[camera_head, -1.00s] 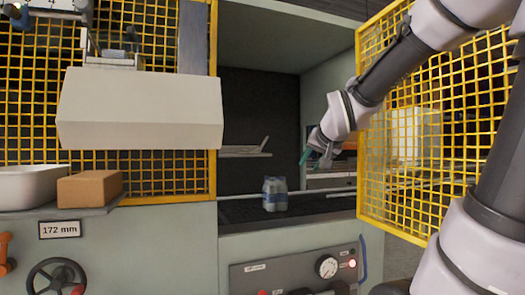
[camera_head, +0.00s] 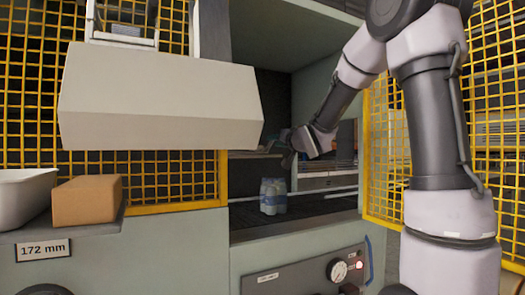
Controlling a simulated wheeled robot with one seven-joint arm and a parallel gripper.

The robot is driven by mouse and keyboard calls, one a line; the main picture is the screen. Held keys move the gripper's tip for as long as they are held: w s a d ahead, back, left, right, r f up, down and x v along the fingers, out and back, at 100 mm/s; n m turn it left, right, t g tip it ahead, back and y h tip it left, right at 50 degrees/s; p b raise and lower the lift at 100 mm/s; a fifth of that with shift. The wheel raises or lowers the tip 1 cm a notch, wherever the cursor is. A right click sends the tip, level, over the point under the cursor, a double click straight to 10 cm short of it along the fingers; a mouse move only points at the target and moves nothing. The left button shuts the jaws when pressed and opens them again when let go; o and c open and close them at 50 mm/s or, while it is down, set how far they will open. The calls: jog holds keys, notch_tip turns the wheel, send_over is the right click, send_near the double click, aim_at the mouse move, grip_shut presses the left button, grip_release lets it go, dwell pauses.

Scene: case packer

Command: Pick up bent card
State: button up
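My gripper (camera_head: 285,141) is inside the open machine bay, above the right end of a small ledge (camera_head: 250,155). It is small and seen side-on, so I cannot tell if its fingers are open or shut. A thin pale sliver, perhaps the bent card (camera_head: 269,147), shows just left of the fingertips, at the ledge. I cannot tell whether the fingers touch it.
Wrapped bottles (camera_head: 272,197) stand on the dark bay floor below my gripper. A large pale box-shaped part (camera_head: 160,105) juts out at left. A yellow mesh door (camera_head: 385,150) stands open at right. A cardboard box (camera_head: 87,200) and white tray (camera_head: 22,195) sit at left.

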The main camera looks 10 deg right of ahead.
jog(key=x, duration=0.5)
jog(key=shift+w+a, duration=0.1)
grip_shut()
